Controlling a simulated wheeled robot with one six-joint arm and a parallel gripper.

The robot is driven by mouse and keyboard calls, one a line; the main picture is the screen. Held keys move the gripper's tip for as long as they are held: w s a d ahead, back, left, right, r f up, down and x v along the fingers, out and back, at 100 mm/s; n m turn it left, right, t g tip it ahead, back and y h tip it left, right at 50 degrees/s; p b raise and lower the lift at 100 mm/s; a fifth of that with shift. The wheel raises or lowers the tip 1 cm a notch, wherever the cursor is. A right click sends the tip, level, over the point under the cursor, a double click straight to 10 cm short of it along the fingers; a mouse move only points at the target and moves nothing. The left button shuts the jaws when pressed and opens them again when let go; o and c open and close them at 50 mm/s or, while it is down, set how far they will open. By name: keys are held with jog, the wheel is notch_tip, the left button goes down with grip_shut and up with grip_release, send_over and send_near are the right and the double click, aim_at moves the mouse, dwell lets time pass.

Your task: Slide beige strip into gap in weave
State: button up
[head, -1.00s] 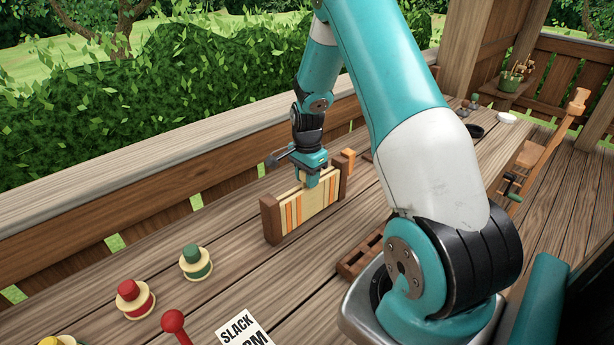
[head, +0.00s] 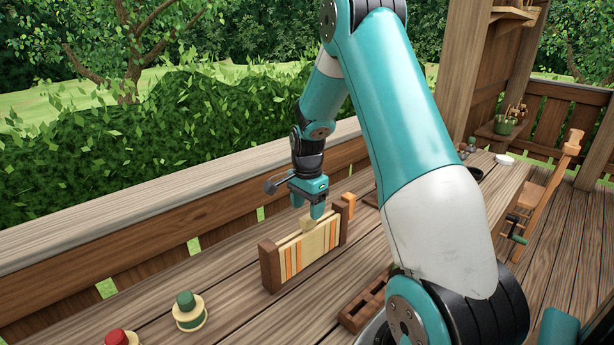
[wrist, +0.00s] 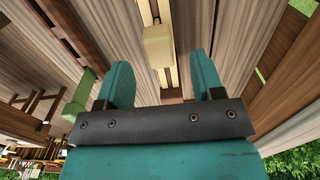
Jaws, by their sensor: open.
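The block also shows in the wrist view (wrist: 158,46), just beyond the fingertips. My gripper (head: 308,211) is above the block, with its fingers apart and nothing between them; the wrist view shows the open fingers (wrist: 163,72). The strip's lower end is hidden in the panel.
An orange block (head: 348,204) stands close behind the right post. A dark brown slotted rack (head: 362,305) lies to the right front. Green (head: 188,311) and red (head: 121,338) knobs sit at front left. A wooden railing runs behind.

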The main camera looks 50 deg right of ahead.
notch_tip(320, 180, up, 12)
jog(key=b, duration=0.1)
dwell(0.6)
jog(key=s+a+r+n+t+y, duration=0.1)
jog(key=s+a+r+n, duration=0.15)
jog(key=a+n, duration=0.6)
jog(key=s+a+r+n+y, duration=0.1)
jog(key=s+a+n, duration=0.3)
jog(key=a, duration=0.9)
jog(key=s+a+n+g+y, duration=0.1)
jog(key=s+a+n+y, duration=0.1)
jog(key=s+a+n, duration=1.1)
jog(key=s, duration=0.2)
jog(key=shift+s+f, duration=0.15)
jog(key=shift+s, duration=0.25)
jog(key=shift+c, duration=0.3)
